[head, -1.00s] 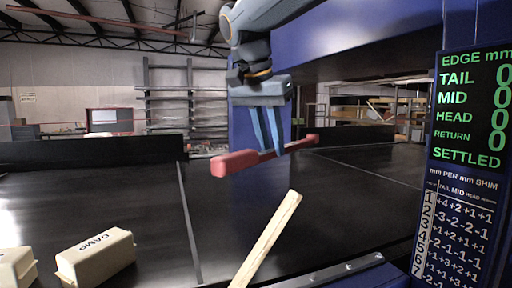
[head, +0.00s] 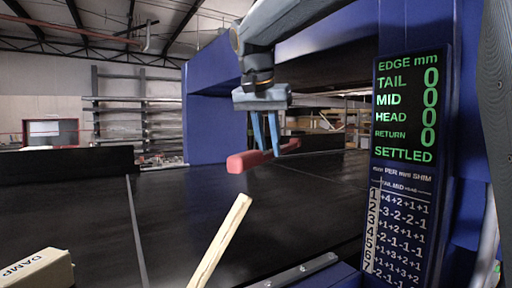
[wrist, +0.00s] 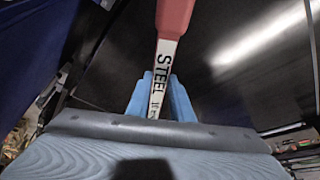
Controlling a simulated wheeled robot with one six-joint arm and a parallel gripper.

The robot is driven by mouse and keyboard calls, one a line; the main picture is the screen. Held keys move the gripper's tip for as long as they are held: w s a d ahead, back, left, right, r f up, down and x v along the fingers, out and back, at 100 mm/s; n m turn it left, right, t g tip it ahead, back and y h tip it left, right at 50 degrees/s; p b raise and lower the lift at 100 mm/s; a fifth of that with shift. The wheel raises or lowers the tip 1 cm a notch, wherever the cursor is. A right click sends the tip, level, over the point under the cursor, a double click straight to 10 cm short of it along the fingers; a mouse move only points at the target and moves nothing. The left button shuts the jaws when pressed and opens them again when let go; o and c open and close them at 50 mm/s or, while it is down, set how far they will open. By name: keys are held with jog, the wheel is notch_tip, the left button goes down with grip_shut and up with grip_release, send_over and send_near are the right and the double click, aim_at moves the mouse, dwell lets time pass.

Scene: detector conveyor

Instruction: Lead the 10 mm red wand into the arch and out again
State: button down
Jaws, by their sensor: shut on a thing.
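My gripper (head: 267,148) is shut on the red wand (head: 243,162), holding it roughly level above the dark belt. The wand's thick red end points to the left and toward me. In the wrist view its red end (wrist: 175,16) is at the top, and its pale shaft with the word STEEL runs down between my blue fingers (wrist: 161,92); the size mark is too small to read fully. The blue arch (head: 207,117) stands behind. The wand shows in front of its left post and opening; I cannot tell whether its far end is inside.
The display panel (head: 405,108) on the right post reads zeros and SETTLED. A pale wooden strip (head: 222,240) slants up in the foreground. A cream block marked DAMP (head: 38,270) sits at lower left. The black belt (head: 85,215) is mostly bare.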

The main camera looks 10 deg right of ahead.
jog(key=w+d, duration=0.2)
jog(key=d, duration=0.4)
jog(key=s+a+p, duration=0.2)
jog(key=s+a, duration=0.3)
jog(key=a, duration=0.7)
jog(key=s+a+p, duration=0.2)
jog(key=s+a, duration=0.3)
jog(key=a, duration=0.7)
jog(key=s+a+p, duration=0.2)
jog(key=s+a, duration=0.3)
jog(key=a, duration=0.8)
